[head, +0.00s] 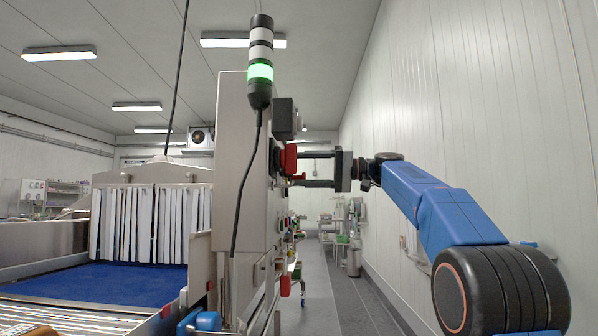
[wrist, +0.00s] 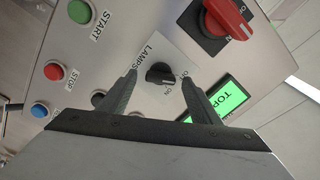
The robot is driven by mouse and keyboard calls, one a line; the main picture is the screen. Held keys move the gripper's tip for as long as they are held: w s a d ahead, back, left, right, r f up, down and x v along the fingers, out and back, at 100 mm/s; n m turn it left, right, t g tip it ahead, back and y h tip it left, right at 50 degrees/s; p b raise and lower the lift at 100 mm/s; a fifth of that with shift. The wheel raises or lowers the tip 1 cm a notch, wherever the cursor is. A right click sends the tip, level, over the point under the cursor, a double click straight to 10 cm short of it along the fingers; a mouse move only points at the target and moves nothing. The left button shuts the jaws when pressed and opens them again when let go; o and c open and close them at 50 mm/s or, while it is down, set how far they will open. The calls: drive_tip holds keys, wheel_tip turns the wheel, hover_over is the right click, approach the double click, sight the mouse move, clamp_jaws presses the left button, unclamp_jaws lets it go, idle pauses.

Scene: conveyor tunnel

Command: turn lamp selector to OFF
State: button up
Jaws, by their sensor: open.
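The lamp selector (wrist: 160,73) is a small black knob on the grey panel, beside a LAMPS label in the wrist view. ON is printed just below it and a small label, partly covered by the right finger, is at its right. I cannot tell surely which mark the knob points to. My gripper (wrist: 159,77) is open, with one finger on each side of the knob; contact cannot be told. In the head view my gripper (head: 302,169) reaches left to the panel face, which is seen nearly edge-on, so the knob is not distinguishable there.
A red rotary switch (wrist: 228,16) sits above right of the knob. A green display (wrist: 222,98) is to the right. START (wrist: 80,11), STOP (wrist: 54,71) and blue (wrist: 39,110) buttons are left. The cabinet (head: 235,160) carries a green-lit stack lamp (head: 260,72). A white wall (head: 480,110) is on the right.

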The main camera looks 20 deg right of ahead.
drive_tip(key=v, duration=1.6)
drive_tip(key=shift+d, duration=0.4)
drive_tip(key=shift+s, duration=0.1)
